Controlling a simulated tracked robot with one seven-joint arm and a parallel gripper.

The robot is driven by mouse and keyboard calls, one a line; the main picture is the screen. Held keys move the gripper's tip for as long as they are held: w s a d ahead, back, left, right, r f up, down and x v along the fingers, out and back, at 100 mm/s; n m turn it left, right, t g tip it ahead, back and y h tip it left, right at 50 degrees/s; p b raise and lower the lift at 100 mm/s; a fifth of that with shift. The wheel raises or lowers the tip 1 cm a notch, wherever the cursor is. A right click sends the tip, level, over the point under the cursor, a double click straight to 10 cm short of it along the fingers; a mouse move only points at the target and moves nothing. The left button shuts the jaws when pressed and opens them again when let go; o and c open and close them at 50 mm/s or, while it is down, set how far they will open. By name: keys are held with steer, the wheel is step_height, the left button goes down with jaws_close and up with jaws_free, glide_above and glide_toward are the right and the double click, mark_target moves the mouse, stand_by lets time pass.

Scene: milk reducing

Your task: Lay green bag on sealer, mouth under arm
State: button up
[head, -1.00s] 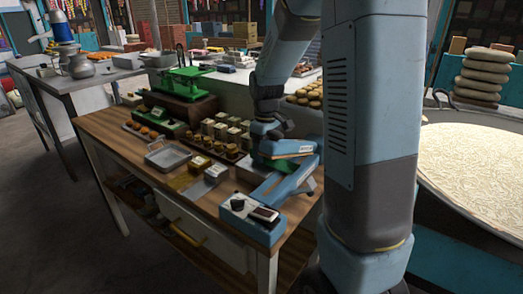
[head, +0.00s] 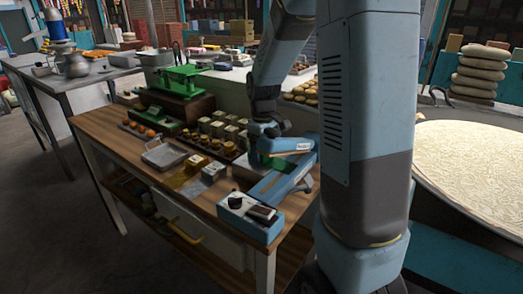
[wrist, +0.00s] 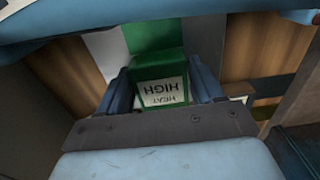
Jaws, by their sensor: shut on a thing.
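The green bag (wrist: 156,66) is between my gripper's two blue fingers (wrist: 162,88) in the wrist view. The sealer (head: 250,222) is blue, with a control box at the table's near corner. Its arm (head: 292,146) is raised at the far end. The bag's mouth is hard to make out, and I cannot tell whether it lies under the arm.
Rows of small jars and boxes (head: 218,135) stand left of the sealer. A metal tray (head: 165,154) and a green scale (head: 180,78) are farther left on the wooden table (head: 98,122). A large round pan (head: 470,165) stands to the right.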

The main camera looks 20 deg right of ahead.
steer(key=o, duration=1.2)
steer(key=shift+c, duration=0.2)
step_height(320, 180, up, 14)
steer(key=shift+f, duration=0.15)
steer(key=s+r+m+t, duration=0.1)
steer(key=s, duration=0.3)
steer(key=s+a+r+m+t, duration=0.1)
steer(key=s+r, duration=0.1)
steer(key=s, duration=0.2)
steer(key=s+r+m, duration=0.1)
steer(key=s, duration=0.3)
steer(key=shift+a+r+t, duration=0.25)
steer(key=shift+t, duration=0.15)
steer(key=s+a+f+m+t, duration=0.1)
steer(key=s+m+t, duration=0.1)
steer(key=s, duration=0.9)
steer(key=shift+s+m+t, duration=0.25)
steer(key=shift+m+t, duration=0.15)
steer(key=shift+m, duration=0.5)
